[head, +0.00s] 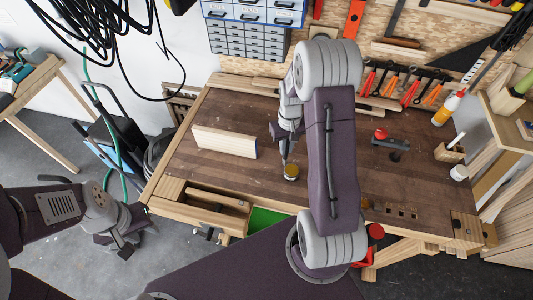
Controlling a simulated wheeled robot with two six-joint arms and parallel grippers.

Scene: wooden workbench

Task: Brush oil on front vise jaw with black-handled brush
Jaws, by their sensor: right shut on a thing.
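The wooden front vise jaw (195,215) is at the bench's front left corner. A small round jar with an amber top or contents (291,172) stands on the bench. My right gripper (286,150) points down just above the jar. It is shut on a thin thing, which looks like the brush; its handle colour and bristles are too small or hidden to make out. My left gripper (125,243) hangs left of the bench, over the floor, away from the vise; its finger gap is unclear.
A pale board (224,142) stands on the bench (200,115) left of my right gripper. A red-knobbed tool (390,139), small wooden box (449,152) and white cup (459,172) are at right. My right arm hides the bench's middle.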

